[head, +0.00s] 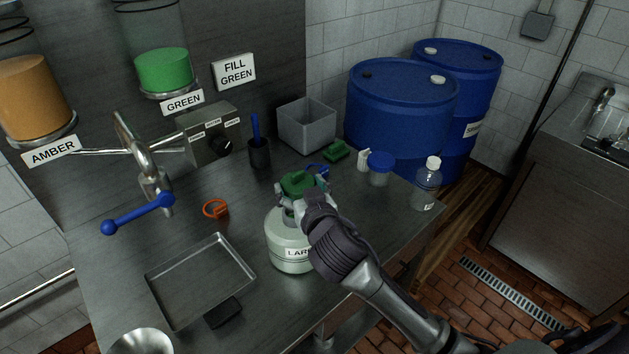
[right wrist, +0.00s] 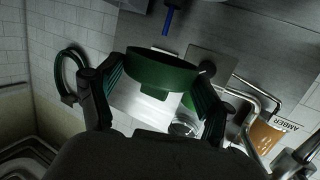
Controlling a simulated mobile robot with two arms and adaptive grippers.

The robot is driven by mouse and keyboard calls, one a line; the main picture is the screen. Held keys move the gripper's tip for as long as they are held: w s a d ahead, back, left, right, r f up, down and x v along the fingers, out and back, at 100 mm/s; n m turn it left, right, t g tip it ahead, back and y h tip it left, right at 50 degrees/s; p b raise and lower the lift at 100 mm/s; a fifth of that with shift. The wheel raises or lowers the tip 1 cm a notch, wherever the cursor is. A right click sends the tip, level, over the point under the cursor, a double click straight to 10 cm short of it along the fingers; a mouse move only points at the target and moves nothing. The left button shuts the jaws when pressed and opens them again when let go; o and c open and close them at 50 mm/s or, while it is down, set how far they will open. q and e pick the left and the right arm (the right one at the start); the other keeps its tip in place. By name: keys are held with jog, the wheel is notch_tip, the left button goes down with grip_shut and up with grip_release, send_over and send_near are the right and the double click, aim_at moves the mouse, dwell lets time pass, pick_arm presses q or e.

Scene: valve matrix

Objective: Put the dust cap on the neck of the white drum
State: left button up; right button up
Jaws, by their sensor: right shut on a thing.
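The white drum (head: 287,259), with a label partly hidden by my arm, stands on the steel table. A green cap (head: 297,182), which I take for the dust cap, is at the top of the drum in the head view. My right gripper (head: 305,190) is shut on it; in the right wrist view the cap (right wrist: 161,72) sits between the two fingers. The drum's neck is hidden behind the cap and gripper, so I cannot tell whether the cap touches it. The drum does not show clearly in the right wrist view. My left gripper is not in view.
A shallow metal tray (head: 200,284) and an orange ring (head: 215,209) lie left of the drum. A blue-handled tap (head: 138,214) stands further left.

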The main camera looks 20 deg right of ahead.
jog(key=shift+a+r, duration=0.4)
jog(key=shift+a, duration=0.45)
jog(key=shift+d+f, duration=0.1)
jog(key=shift+d, duration=0.3)
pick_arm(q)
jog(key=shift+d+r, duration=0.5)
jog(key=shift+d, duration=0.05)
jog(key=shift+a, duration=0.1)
pick_arm(e)
jog(key=shift+a, duration=0.15)
jog(key=shift+f+b, duration=0.4)
jog(key=shift+f, duration=0.45)
jog(key=shift+f+b, duration=1.55)
jog(key=shift+f, duration=0.5)
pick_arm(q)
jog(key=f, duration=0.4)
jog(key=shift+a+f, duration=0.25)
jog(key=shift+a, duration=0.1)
pick_arm(e)
jog(key=shift+f, duration=0.1)
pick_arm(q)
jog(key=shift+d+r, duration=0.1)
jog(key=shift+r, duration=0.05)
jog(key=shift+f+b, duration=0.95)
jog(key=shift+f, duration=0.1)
pick_arm(e)
jog(key=shift+f, duration=1.5)
